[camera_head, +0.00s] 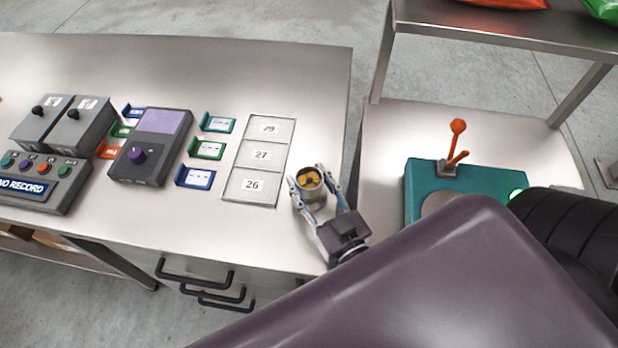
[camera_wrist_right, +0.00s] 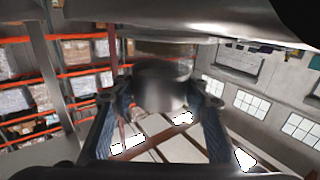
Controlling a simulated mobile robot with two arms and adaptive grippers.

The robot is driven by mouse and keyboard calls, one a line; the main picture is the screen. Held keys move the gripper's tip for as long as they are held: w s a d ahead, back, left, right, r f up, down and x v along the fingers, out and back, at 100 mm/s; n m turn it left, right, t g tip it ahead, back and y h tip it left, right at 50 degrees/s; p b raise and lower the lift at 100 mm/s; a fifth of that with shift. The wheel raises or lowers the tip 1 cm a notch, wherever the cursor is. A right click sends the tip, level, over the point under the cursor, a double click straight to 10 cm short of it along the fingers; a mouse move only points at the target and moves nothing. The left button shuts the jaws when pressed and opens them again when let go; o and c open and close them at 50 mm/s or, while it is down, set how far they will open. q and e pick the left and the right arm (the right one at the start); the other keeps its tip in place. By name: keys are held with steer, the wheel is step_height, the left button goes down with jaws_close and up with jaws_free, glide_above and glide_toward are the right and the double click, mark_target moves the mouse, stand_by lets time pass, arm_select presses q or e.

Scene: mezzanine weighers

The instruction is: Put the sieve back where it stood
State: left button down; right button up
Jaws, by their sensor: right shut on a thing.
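The sieve (camera_head: 310,179) appears to be the small round metal cup with a golden-brown inside, at the right end of the long steel table (camera_head: 240,254). My right gripper (camera_head: 315,188) is shut on its sides, a finger on either side. The sieve looks upright; I cannot tell whether it touches the table. In the right wrist view its metal wall (camera_wrist_right: 162,88) shows between the fingers of the right gripper (camera_wrist_right: 160,100). A plate with three numbered squares (camera_head: 262,156), 29, 27 and 26, lies just left of the sieve; all three squares are empty. My left gripper is not in view.
A grey box with a purple top and knob (camera_head: 150,147) stands further left, with coloured card holders (camera_head: 207,150) beside it. A teal device with an orange lever (camera_head: 462,180) stands on a separate bench to the right. A gap separates the two tables.

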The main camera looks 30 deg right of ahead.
mark_target(309, 178)
steer(key=shift+f, duration=0.3)
steer(key=o, duration=1.5)
steer(key=shift+f, duration=0.1)
step_height(309, 178, up, 10)
steer(key=shift+r, duration=0.1)
